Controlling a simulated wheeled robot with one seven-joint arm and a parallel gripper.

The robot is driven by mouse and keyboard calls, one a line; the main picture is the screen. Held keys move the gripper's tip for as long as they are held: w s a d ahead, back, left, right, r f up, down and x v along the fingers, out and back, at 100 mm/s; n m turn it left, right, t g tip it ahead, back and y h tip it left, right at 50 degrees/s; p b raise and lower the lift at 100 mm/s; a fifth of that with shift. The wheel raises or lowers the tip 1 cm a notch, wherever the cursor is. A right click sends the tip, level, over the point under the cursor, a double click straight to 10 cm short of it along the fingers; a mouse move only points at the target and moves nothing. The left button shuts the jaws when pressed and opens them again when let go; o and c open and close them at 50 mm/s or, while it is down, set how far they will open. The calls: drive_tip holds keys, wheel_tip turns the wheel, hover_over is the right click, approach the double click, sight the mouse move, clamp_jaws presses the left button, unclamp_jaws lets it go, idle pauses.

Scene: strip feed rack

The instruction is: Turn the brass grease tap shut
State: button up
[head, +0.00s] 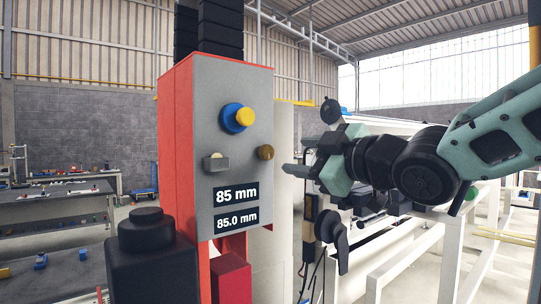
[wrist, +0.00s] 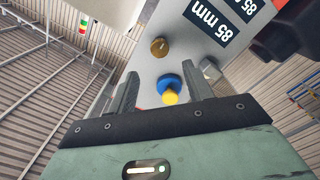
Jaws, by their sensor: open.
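A round brass-coloured knob (head: 265,152), the only brass-looking part I see on the panel, sits at the right edge of the grey front panel (head: 210,90) of a red cabinet. In the wrist view the brass knob (wrist: 158,46) shows a line across its face and lies beyond the fingertips, between their lines. My gripper (head: 297,158) is to the right of the knob in the head view, open and empty, apart from it. In the wrist view the gripper (wrist: 161,75) has its fingers spread on both sides of a blue and yellow knob (wrist: 170,90) farther off.
The blue and yellow knob (head: 240,117) and a grey lever (head: 215,163) share the panel, close to the brass knob. Two displays (head: 236,192) reading 85 mm and 85.0 mm are below. A black cylindrical part (head: 147,235) stands front left. White frames (head: 430,245) stand right.

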sight(269, 153)
drive_tip(key=p+x, duration=0.3)
drive_tip(key=x, duration=0.7)
drive_tip(key=c, duration=1)
